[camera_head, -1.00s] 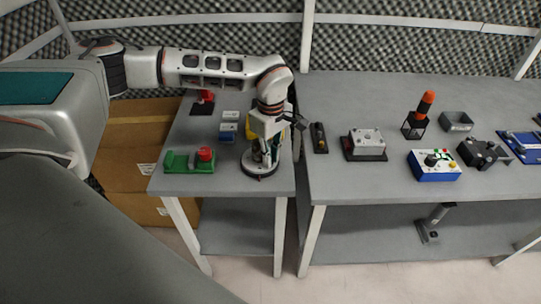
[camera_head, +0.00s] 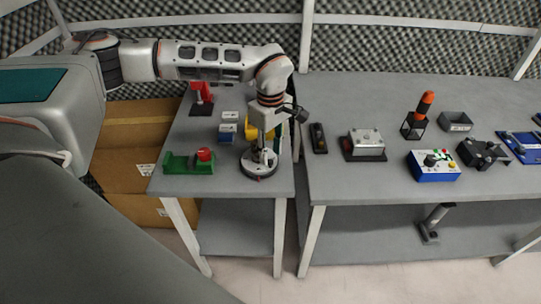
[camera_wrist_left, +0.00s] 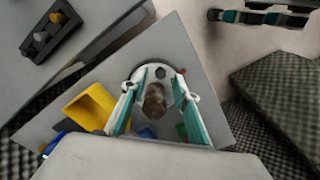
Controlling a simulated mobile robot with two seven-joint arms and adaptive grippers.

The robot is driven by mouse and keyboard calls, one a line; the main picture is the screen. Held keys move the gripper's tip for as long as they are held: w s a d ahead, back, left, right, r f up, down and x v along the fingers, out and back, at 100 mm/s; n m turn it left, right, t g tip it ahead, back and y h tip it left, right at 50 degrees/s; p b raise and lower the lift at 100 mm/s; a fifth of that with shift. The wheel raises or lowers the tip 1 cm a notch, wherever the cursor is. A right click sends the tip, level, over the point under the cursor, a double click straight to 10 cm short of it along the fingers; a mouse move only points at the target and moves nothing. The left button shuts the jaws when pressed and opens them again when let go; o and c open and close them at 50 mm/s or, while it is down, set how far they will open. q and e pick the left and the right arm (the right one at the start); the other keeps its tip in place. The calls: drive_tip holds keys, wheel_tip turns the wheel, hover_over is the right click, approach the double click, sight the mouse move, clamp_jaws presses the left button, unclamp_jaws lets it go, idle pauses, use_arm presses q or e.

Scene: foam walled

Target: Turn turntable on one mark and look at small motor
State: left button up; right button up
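The turntable (camera_head: 260,172) is a round disc near the front right corner of the small left table. It shows in the left wrist view (camera_wrist_left: 150,70) as a pale disc with a small red spot at its right edge. A blurred brownish rounded object, perhaps the small motor (camera_wrist_left: 155,100), stands on the disc. My left gripper (camera_head: 263,150) points down over the turntable. In the left wrist view its two teal-padded fingers (camera_wrist_left: 155,115) are spread on either side of the brownish object, with gaps showing. The head view hides much of the disc's top. My right gripper is not in view.
A green holder with a red knob (camera_head: 189,161), a blue box (camera_head: 228,132), a yellow bin (camera_head: 251,129) and a red stand (camera_head: 202,97) share the small table. The larger table on the right holds a grey box (camera_head: 366,142) and a blue control box (camera_head: 434,165).

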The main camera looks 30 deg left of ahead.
use_arm(q)
wheel_tip(320, 180, up, 10)
drive_tip(key=shift+f, duration=0.25)
drive_tip(key=shift+d, duration=0.1)
idle(0.4)
